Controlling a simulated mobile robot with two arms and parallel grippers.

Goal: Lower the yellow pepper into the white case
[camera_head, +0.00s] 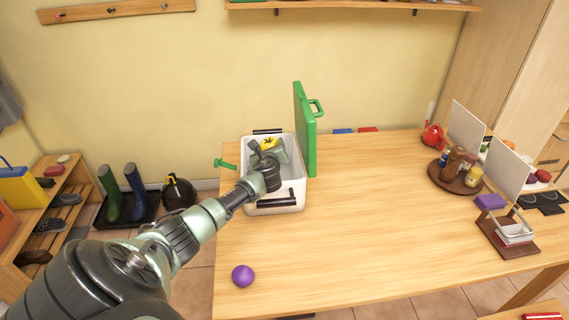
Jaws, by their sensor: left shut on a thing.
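The white case (297,187) stands at the left end of the wooden table, with its green lid (304,130) upright along its right side. My left gripper (270,148) is over the inside of the case. It is shut on the yellow pepper (268,143), which shows at the fingertips near the far side of the case. The arm and gripper hide part of the case, and I cannot tell whether the pepper touches its floor. My right gripper is not in view.
A purple ball (242,275) lies near the table's front left. A brown turntable (455,183) with bottles, a red teapot (433,136) and a white-panelled stand (507,238) are at the right. The middle of the table (370,220) is clear.

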